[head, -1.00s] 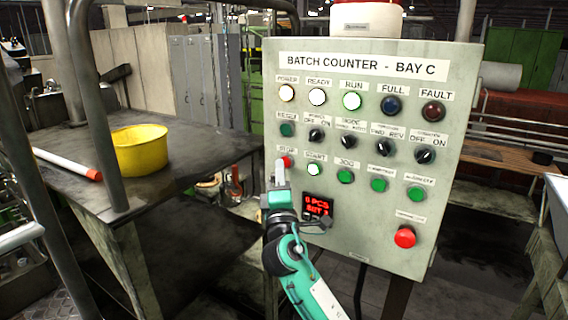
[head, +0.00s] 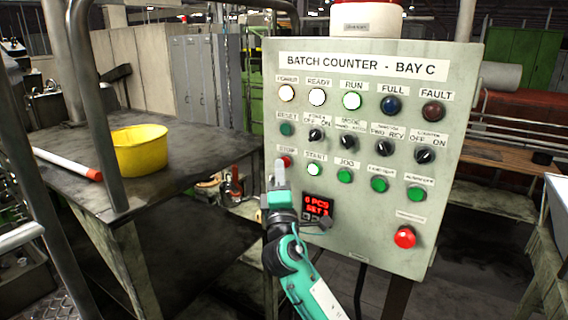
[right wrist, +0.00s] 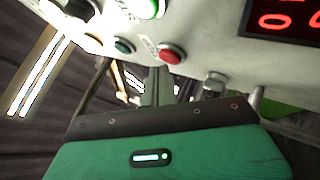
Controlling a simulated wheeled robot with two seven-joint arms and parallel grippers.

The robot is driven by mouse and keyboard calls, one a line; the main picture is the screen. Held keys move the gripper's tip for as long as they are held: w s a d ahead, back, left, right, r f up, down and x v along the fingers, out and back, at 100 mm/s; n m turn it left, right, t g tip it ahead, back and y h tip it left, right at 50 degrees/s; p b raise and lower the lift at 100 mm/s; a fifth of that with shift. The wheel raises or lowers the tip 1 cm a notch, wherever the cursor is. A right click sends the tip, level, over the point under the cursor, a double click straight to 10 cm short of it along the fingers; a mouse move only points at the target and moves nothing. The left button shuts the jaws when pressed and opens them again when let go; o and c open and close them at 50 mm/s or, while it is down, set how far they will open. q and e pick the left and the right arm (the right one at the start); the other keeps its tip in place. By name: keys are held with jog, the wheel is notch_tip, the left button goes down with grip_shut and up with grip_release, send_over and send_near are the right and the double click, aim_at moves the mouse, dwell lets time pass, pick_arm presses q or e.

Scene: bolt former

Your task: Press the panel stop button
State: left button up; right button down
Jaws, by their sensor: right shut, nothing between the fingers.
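The grey control panel (head: 460,120) reads "BATCH COUNTER - BAY C". Its red stop button (head: 287,160) is at the left end of the lower button row, under a STOP label. My right gripper (head: 280,168) is shut and empty, its fingertips just below and left of that button. In the right wrist view the stop button (right wrist: 172,54) stands out from the panel, and the shut fingers (right wrist: 158,85) are close beside it. I cannot tell whether they touch. The RUN lamp (head: 352,101) is lit. My left gripper is not in view.
The lit start button (head: 314,169) sits right of the stop button. A larger red button (head: 405,237) is at the panel's lower right. A red-digit display (head: 318,206) is close to my right gripper. A yellow bowl (head: 140,150) stands on the dark table (head: 60,160) at left.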

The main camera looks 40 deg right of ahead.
jog(key=shift+d, duration=0.15)
dwell(0.5)
jog(key=shift+w+d, duration=0.15)
jog(key=shift+d, duration=0.1)
jog(key=shift+a, duration=0.35)
dwell(0.4)
jog(key=s+a, duration=0.2)
jog(key=a, duration=0.3)
jog(key=shift+s+a+b, duration=0.3)
jog(key=shift+b, duration=0.05)
dwell(0.4)
